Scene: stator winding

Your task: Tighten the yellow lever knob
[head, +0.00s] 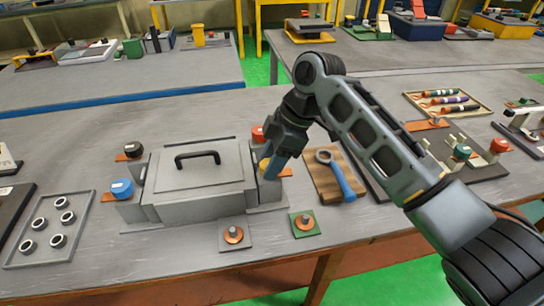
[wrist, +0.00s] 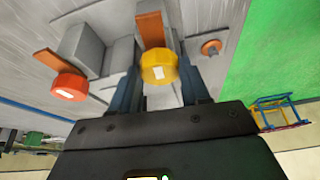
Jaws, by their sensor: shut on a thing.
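The yellow lever knob (wrist: 160,68) is a round yellow knob with a small white mark, on an orange strip. In the wrist view it sits between the two fingers of my gripper (wrist: 160,88). In the head view only a sliver of the yellow knob (head: 265,165) shows, at the right side of the grey box, beside my gripper (head: 268,172). My gripper points down and is shut on the knob. How far the knob is turned cannot be told.
A grey box (head: 200,178) with a black handle stands left of my gripper. A red knob (head: 258,134) is just behind, and a blue knob (head: 122,188) is at the box's left. A wooden board (head: 324,183) with a blue-handled wrench lies close on the right.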

